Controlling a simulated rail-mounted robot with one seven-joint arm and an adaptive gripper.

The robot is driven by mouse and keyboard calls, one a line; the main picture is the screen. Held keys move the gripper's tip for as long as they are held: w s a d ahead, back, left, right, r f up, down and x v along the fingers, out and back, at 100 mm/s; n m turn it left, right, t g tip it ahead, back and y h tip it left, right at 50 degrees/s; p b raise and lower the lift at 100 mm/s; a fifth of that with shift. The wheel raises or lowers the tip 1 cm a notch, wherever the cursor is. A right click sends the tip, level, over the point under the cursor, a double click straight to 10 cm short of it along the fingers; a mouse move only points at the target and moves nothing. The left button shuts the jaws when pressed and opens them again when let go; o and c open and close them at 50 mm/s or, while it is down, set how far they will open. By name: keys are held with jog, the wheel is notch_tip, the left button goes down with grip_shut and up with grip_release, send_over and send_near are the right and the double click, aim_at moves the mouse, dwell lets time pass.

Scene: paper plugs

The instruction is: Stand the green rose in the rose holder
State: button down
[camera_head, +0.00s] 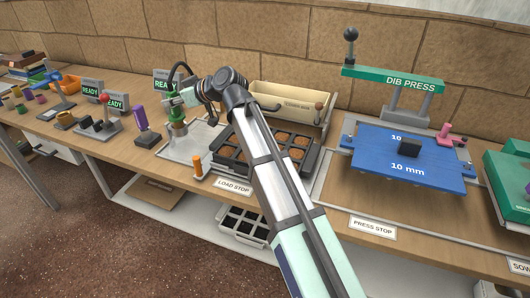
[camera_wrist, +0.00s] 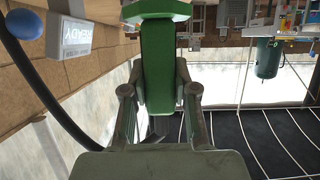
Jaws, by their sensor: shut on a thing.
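My gripper (camera_wrist: 157,98) is shut on a green piece (camera_wrist: 157,65), which I take to be the green rose. In the wrist view it has a long flat body between the two fingers and a wider green end at the top edge. In the head view my arm reaches to the back middle of the bench, with its wrist bent left. I cannot tell which thing is the rose holder.
A dark tray with brown-filled cells (camera_head: 229,151) lies beside my arm. A cream bin (camera_head: 292,97) stands behind it. The blue press plate (camera_head: 408,158) is to the right. A purple-handled tool (camera_head: 139,119) and a red-knobbed lever (camera_head: 104,99) stand left. A dark curved hose (camera_wrist: 45,90) passes close by my gripper.

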jog(key=shift+f+b, duration=0.6)
jog(key=shift+f, duration=0.5)
jog(key=c, duration=0.8)
grip_release()
jog(key=shift+d, duration=0.1)
